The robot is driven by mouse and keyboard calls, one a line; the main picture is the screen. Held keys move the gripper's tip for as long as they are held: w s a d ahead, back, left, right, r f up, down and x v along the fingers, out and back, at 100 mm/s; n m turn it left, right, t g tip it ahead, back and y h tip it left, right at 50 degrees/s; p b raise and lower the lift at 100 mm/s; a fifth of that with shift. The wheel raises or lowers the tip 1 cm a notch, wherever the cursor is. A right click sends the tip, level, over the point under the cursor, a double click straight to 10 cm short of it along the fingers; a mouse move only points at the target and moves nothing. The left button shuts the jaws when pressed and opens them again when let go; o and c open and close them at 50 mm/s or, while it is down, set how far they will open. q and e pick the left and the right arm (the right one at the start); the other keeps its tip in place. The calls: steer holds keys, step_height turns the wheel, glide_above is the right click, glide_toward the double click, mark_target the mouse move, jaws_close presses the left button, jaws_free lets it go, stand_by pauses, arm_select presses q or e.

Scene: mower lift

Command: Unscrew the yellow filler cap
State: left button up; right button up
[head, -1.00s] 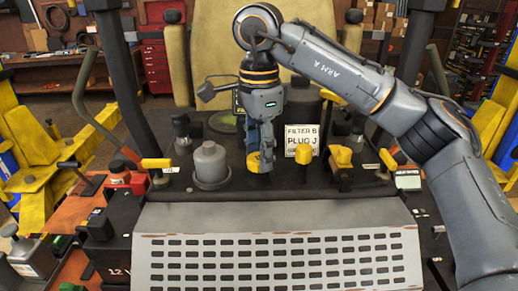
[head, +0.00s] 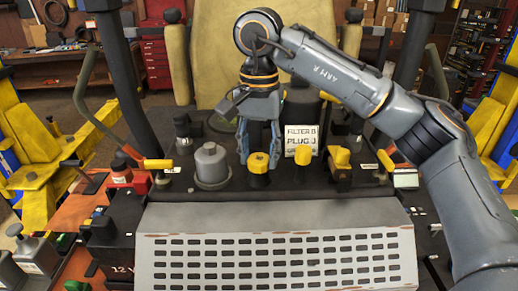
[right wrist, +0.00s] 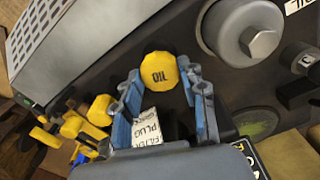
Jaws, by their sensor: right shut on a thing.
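The yellow filler cap (head: 258,163) sits on a dark neck on the black deck, in front of the seat. In the right wrist view the fingers (right wrist: 160,80) flank the cap. Whether the cap has lifted off its neck I cannot tell. My left gripper is not in view.
A grey canister (head: 211,165) stands left of the cap. Another yellow cap (head: 303,156) and a yellow wing-shaped knob (head: 340,158) stand close on the right. A white label card (head: 301,139) is behind. A slotted grey panel (head: 280,262) lies in front.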

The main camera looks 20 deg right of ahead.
mark_target(259, 158)
steer(key=shift+f+n, duration=0.1)
steer(key=shift+n, duration=1.3)
steer(key=shift+n, duration=0.6)
steer(key=shift+r+p, duration=0.55)
steer(key=shift+r, duration=1.05)
